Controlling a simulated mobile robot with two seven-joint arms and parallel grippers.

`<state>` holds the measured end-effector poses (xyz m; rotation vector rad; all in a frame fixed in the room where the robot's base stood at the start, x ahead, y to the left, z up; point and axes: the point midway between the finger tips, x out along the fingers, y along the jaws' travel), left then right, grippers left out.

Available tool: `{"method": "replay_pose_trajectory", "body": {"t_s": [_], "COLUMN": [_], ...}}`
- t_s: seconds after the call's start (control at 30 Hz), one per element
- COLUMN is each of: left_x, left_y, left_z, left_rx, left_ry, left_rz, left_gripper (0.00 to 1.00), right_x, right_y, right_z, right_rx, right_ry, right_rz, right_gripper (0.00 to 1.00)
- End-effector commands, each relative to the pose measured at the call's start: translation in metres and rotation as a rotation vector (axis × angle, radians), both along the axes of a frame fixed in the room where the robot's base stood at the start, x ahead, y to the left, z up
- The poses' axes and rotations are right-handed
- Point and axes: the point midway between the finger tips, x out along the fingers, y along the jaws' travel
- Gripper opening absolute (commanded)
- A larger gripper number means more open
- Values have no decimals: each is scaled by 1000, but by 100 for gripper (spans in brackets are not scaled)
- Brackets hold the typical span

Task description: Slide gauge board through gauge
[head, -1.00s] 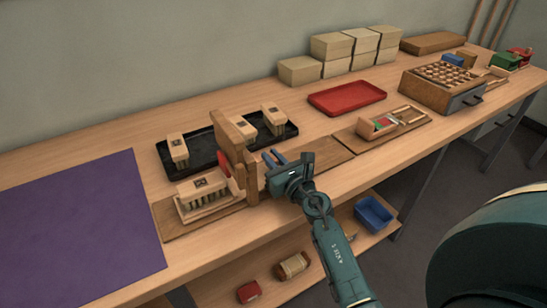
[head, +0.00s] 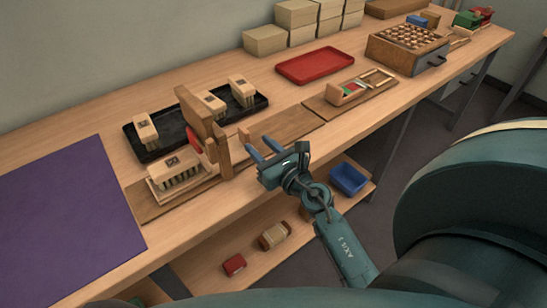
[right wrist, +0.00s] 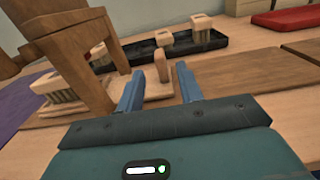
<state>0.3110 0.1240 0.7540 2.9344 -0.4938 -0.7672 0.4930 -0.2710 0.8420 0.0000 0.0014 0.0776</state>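The gauge (head: 222,150), a wooden arch with a red part, stands on a brown base strip (head: 142,207). The gauge board (head: 156,192), a pale board, carries a bristled brush block (head: 178,168) on the gauge's left side. A small upright wooden peg (head: 244,135) shows right of the gauge; in the right wrist view the peg (right wrist: 185,82) appears between my fingertips, with pale board near it. My right gripper (head: 264,151) is open, its blue fingers apart, just right of the gauge. I cannot tell whether they touch the peg. My left gripper is out of view.
A black tray (head: 150,154) with three brush blocks lies behind the gauge. A purple mat (head: 65,215) covers the left. A red tray (head: 315,65), a tool board (head: 365,95) and a brown box (head: 405,55) lie to the right. The lower shelf holds a blue bin (head: 349,179).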

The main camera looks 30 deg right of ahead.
Motion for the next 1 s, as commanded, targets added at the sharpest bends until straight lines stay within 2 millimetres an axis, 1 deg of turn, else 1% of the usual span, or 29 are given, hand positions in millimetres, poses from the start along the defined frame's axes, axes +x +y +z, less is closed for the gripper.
{"method": "replay_pose_trajectory", "body": {"t_s": [0.03, 0.1, 0.2, 0.3, 0.43, 0.67, 0.77, 0.87, 0.93, 0.97, 1.0], "left_x": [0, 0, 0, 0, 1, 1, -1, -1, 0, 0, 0], "left_y": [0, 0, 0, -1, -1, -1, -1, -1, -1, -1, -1], "left_z": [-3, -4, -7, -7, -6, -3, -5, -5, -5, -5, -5], "left_rx": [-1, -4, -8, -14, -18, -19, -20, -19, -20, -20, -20], "left_ry": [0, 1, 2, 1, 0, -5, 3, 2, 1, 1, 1], "left_rz": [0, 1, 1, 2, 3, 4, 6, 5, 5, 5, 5], "left_gripper": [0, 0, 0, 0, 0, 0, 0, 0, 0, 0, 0], "right_x": [-12, -25, -40, -49, -54, -54, -54, -56, -60, -63, -67], "right_y": [-1, -1, -3, -4, -4, -4, -4, -9, -19, -23, -31], "right_z": [-2, -3, -2, -1, 0, 0, 2, 14, 28, 33, 39], "right_rx": [-3, -1, 0, -1, 1, 0, 18, 144, 330, 434, 591], "right_ry": [3, 3, 1, 1, 0, 0, -6, -44, -92, -113, -140], "right_rz": [1, 2, 1, 1, 1, 1, -5, -49, -111, -145, -194], "right_gripper": [36, 36, 36, 36, 36, 36, 44, 52, 58, 58, 58]}}
